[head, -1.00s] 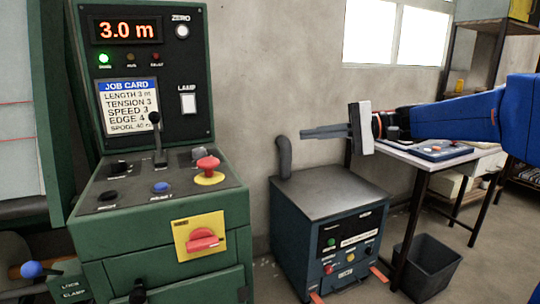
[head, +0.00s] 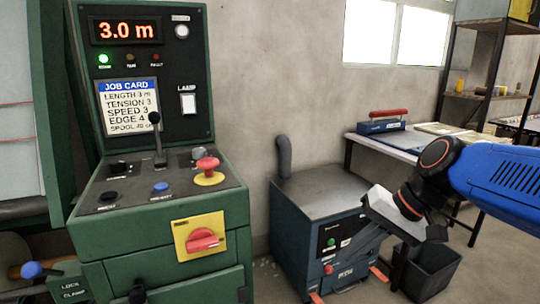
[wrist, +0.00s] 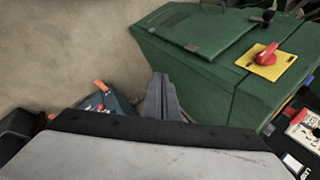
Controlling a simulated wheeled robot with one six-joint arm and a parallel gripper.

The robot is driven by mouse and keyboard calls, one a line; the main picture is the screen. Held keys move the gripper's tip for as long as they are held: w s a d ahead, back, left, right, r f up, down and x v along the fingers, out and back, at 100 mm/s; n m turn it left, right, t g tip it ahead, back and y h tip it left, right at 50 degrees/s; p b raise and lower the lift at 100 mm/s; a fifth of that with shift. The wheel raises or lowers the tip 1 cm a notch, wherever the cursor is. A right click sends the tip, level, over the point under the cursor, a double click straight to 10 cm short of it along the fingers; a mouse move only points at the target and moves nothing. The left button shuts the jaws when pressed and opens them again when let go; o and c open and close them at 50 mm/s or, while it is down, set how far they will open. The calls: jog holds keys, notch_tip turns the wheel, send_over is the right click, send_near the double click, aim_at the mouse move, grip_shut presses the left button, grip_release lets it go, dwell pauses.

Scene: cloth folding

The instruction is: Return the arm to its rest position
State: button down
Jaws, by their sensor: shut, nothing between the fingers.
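My gripper (head: 338,268) is at the right of the head view, at the end of my blue arm (head: 500,180). It points down and to the left, in front of the dark blue cabinet (head: 310,185), and hides part of that cabinet's front. Its fingers are together and hold nothing. In the wrist view the closed grey fingers (wrist: 162,95) stand out from the pale gripper body, with bare floor and the green machine beyond them.
A green control console (head: 160,215) with a red button, levers and a yellow-plated red switch (head: 203,237) stands at the left. A table (head: 385,148) with a blue, red-handled item (head: 388,122) stands behind my arm. A dark bin (head: 430,272) is on the floor below my arm.

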jog(key=s+d+f+n+t+h, duration=0.2)
jog(key=s+d+f+h, duration=0.4)
jog(key=s+d+f, duration=0.3)
jog(key=shift+d, duration=1.2)
jog(key=shift+f, duration=0.1)
dwell(0.5)
